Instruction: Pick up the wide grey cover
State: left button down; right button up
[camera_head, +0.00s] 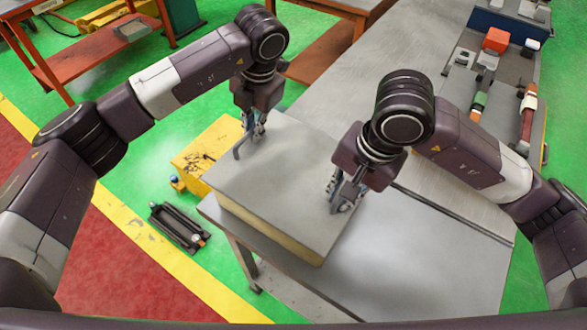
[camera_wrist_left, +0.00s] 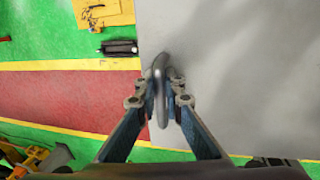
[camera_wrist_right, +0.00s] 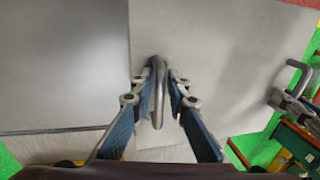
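The wide grey cover (camera_head: 268,190) is a flat grey plate with a pale yellowish side and a bar handle at each end. It lies level at the near left corner of the grey table and reaches past the table's edge; I cannot tell whether it rests there or hangs just above. My left gripper (camera_head: 256,130) is shut around its left handle (camera_wrist_left: 160,90). My right gripper (camera_head: 343,196) is shut around its right handle (camera_wrist_right: 158,90). The cover also shows in the left wrist view (camera_wrist_left: 240,70) and the right wrist view (camera_wrist_right: 205,50).
The grey table (camera_head: 420,265) is bare to the right of the cover. A yellow box (camera_head: 205,148) and a black item (camera_head: 180,226) are on the green floor to the left. Tools and an orange box (camera_head: 495,41) lie at the far right. Orange benches stand behind.

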grip_shut()
pick_arm(q)
jog(key=shift+w+r, duration=0.1)
jog(key=shift+r, duration=0.15)
pick_arm(e)
jog(key=shift+w+r, duration=0.1)
jog(key=shift+r, duration=0.1)
